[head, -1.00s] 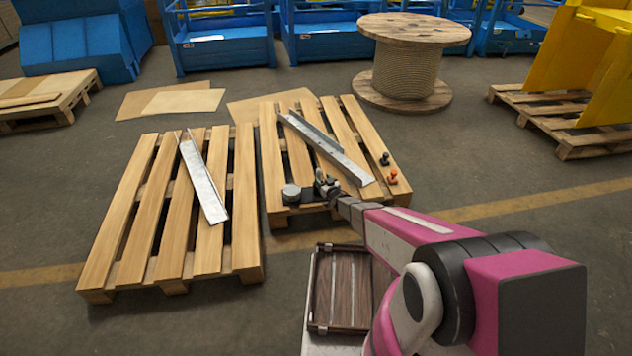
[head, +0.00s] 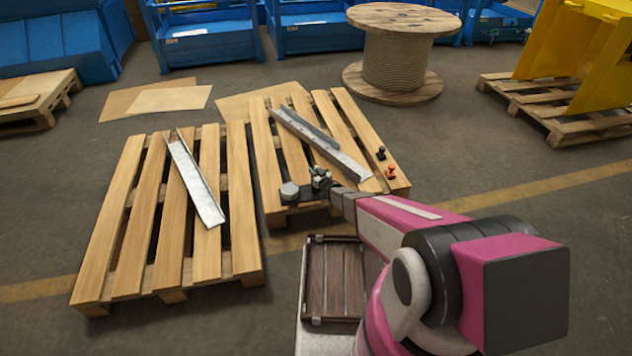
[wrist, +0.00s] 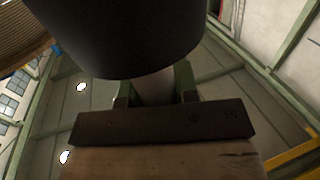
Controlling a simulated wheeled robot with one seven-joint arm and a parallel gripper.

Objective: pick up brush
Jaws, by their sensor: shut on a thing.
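My gripper (head: 318,183) is at the near edge of the right pallet (head: 268,175), low over its boards. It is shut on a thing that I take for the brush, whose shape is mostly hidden. Beside the fingers are a round, pale-topped piece (head: 290,189) and a flat dark piece (head: 318,197). In the wrist view a pale shaft (wrist: 154,90) stands between two greenish finger-like parts, below a large dark cylinder (wrist: 120,40). A dark bar (wrist: 160,122) crosses in front of it, with wood (wrist: 160,162) below. I cannot tell which part is the brush.
A long metal profile (head: 318,145) lies on the right pallet, with small black (head: 381,153) and orange (head: 390,172) pieces to its right. A metal channel (head: 196,185) lies on the left pallet (head: 115,220). A cable spool (head: 397,60) stands behind.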

